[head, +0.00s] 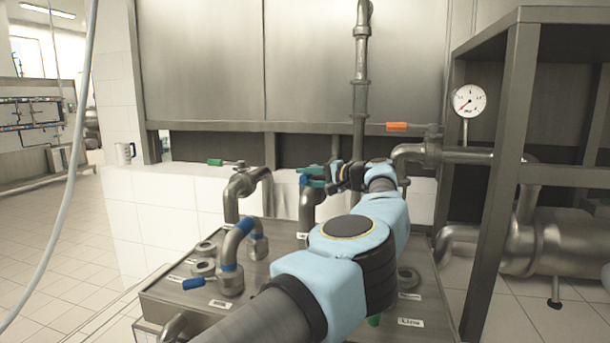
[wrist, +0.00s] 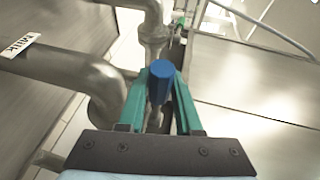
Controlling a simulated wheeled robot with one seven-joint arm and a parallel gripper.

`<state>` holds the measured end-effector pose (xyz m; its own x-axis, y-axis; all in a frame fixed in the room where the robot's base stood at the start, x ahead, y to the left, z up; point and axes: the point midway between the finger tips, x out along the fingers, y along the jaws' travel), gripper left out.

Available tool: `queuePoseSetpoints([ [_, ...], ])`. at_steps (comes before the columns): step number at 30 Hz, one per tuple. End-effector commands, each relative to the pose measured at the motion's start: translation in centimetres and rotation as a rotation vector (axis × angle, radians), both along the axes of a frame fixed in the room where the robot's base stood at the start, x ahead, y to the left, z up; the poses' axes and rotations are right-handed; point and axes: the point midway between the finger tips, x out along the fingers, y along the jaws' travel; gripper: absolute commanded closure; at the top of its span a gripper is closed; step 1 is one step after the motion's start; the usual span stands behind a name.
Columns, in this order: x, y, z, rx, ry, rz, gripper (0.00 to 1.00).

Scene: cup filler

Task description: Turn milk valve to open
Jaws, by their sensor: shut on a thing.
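The milk valve's blue handle (wrist: 161,82) stands between the two teal fingers of my gripper (wrist: 162,74) in the wrist view. The fingers are shut on it from both sides. Its metal stem shows just below the blue grip. A curved steel pipe (wrist: 103,85) runs beside it on the left, with a "Milk" label (wrist: 20,45) near the pipe. In the head view my gripper (head: 313,177) is at the top of a bent pipe (head: 308,208) at the back of the steel table. A bit of the blue handle (head: 304,179) shows there; the valve body is partly hidden.
A blue-handled pipe piece (head: 229,272) stands on the steel table (head: 190,315). A frame post (head: 497,185) and gauge (head: 469,101) are at right.

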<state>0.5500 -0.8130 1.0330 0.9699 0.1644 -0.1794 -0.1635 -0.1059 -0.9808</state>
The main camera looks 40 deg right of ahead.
Motion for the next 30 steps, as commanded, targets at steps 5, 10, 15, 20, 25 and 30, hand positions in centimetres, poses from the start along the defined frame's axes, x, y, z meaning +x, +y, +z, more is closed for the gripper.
queuePoseSetpoints([
  [5,0.03,0.03,-0.06,0.000,0.001,0.017,1.00],
  [10,0.00,0.04,-0.10,0.001,0.002,0.021,1.00],
  [15,-0.01,0.04,-0.13,0.000,0.002,0.020,1.00],
  [20,-0.02,0.03,-0.12,0.001,0.002,0.020,0.58],
  [25,-0.03,0.01,-0.08,0.001,0.002,0.019,0.39],
  [30,-0.03,-0.01,-0.06,0.001,0.002,0.018,0.37],
])
